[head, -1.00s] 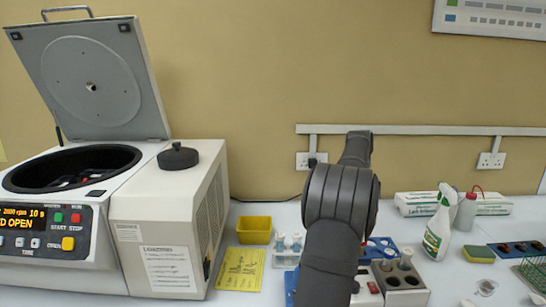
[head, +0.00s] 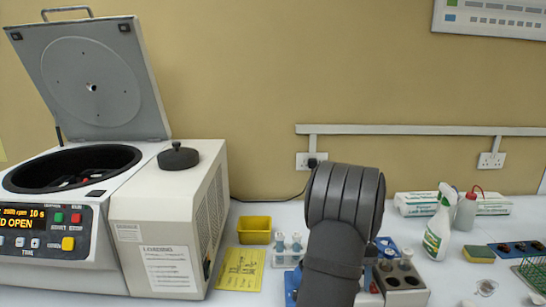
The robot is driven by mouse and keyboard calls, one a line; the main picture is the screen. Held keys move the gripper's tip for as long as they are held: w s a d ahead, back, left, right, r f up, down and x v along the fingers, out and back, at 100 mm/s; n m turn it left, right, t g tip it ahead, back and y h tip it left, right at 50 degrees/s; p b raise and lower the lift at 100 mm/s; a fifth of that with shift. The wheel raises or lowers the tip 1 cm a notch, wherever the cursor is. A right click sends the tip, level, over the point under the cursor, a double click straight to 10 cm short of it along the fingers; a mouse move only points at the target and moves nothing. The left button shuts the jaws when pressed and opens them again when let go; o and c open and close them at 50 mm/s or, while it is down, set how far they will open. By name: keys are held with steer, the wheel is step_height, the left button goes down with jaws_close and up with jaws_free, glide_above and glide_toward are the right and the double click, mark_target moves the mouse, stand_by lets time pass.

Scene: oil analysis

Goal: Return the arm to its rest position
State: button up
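My dark grey arm (head: 344,205) rises from the bottom edge, right of the middle of the head view. Its rounded, ribbed joint stands in front of the tan wall and hides part of the bench behind it. My gripper is hidden behind the arm or out of the picture. I cannot see its fingers or whether it holds anything.
A centrifuge (head: 165,210) with its lid (head: 93,80) raised stands on the left. Close around my arm are a tube rack (head: 290,252), a grey block (head: 402,285) and a yellow tray (head: 254,230). A spray bottle (head: 437,235) stands to the right.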

steer(key=n, duration=0.2)
steer(key=n+h, duration=0.1)
steer(key=n, duration=0.1)
steer(key=shift+w+a+r+h, duration=0.1)
steer(key=shift+a+r+h, duration=0.1)
steer(key=shift+h, duration=0.1)
steer(key=n, duration=0.2)
steer(key=n+t+h, duration=0.1)
steer(key=n, duration=0.2)
steer(key=shift+a+h, duration=0.1)
steer(key=shift+h, duration=0.2)
steer(key=shift+r+n+t, duration=0.3)
steer(key=shift+r+n, duration=0.05)
steer(key=shift+n, duration=0.05)
steer(key=shift+v, duration=1.45)
